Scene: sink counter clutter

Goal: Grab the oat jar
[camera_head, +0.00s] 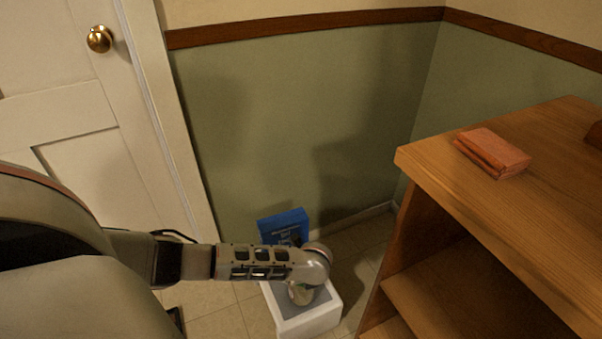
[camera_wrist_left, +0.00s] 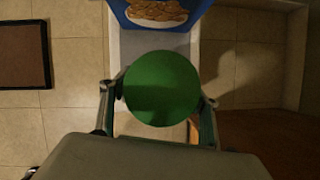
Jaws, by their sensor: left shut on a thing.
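A jar with a round green lid (camera_wrist_left: 162,88) is between the two fingers of my left gripper (camera_wrist_left: 160,98) in the left wrist view. The gripper is shut on it, with one finger on each side. In the head view the pale side of the jar (camera_head: 302,295) shows just below my left gripper (camera_head: 306,286), over the grey top of a low white stand (camera_head: 308,325). I cannot tell whether the jar touches the stand. Its label is too small to read, and my wrist hides part of it. My right gripper is not in view.
A blue box (camera_head: 284,227) stands just behind the jar; its food picture shows in the left wrist view (camera_wrist_left: 158,12). A wooden shelf unit (camera_head: 470,225) rises close on the right, with an orange-brown block (camera_head: 493,153) on top. A green wall is behind and a white door left.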

